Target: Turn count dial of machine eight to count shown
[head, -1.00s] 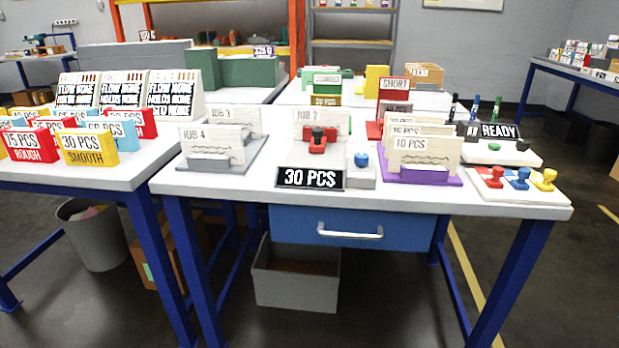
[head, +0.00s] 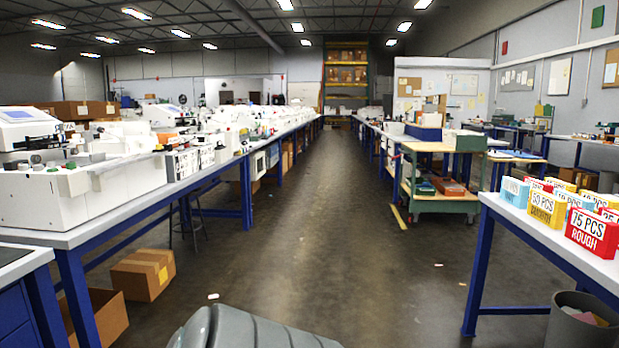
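A long row of white machines runs down the blue-legged bench on the left in the head view. The nearest white machine (head: 85,180) has a tilted screen, dark knobs and a green button. I cannot make out any machine numbers, so I cannot tell which is machine eight. No count dial can be told apart at this distance. On the right table, count cards stand in a group, among them a red 75 PCS ROUGH card (head: 592,233) and a yellow 50 PCS card (head: 547,207). Neither of my grippers is in view.
A wide clear aisle (head: 315,220) runs ahead between the benches. A green cart (head: 440,203) stands right of it. Cardboard boxes (head: 143,273) lie under the left bench, beside a stool. A grey bin (head: 582,322) stands at lower right. Small scraps lie on the floor.

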